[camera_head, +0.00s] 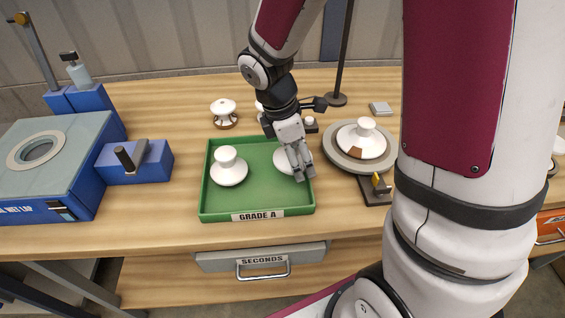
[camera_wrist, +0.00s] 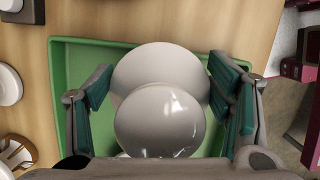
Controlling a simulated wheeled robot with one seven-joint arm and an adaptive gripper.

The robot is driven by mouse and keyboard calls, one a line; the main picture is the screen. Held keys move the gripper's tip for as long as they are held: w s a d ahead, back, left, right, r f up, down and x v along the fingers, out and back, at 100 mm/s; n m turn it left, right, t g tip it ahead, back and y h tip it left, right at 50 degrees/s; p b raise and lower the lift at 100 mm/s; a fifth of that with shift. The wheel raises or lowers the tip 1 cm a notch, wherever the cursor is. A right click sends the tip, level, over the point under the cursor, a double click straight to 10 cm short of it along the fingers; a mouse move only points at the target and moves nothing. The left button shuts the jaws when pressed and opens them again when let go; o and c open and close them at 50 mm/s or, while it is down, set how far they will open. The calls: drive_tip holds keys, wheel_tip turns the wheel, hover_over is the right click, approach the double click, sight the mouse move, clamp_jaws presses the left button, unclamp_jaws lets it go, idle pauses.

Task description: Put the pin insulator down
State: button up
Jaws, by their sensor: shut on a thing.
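A white pin insulator (camera_wrist: 162,120) fills the middle of the wrist view, between the two green-padded fingers of my gripper (camera_wrist: 165,100). In the head view my gripper (camera_head: 298,168) is over the right side of the green tray labelled GRADE A (camera_head: 244,199). The held insulator (camera_head: 282,161) shows there partly, behind the fingers. My gripper is shut on it. I cannot tell whether its base touches the tray floor. Another white insulator (camera_head: 228,167) stands upright in the tray's left half.
A white insulator (camera_head: 224,112) stands behind the tray; another behind it is partly hidden by my arm. A round turntable (camera_head: 336,150) with a brown-patched insulator (camera_head: 366,139) is to the right. A blue test machine (camera_head: 140,163) is left. A SECONDS drawer (camera_head: 222,262) is below.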

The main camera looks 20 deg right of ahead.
sight(281, 149)
drive_tip(key=shift+w+a+f, duration=0.2)
drive_tip(key=shift+w+a, duration=1)
drive_tip(key=shift+a, duration=0.05)
drive_tip(key=shift+f, duration=1.7)
drive_tip(key=shift+f, duration=0.1)
drive_tip(key=o, duration=1.8)
drive_tip(key=shift+c, duration=0.2)
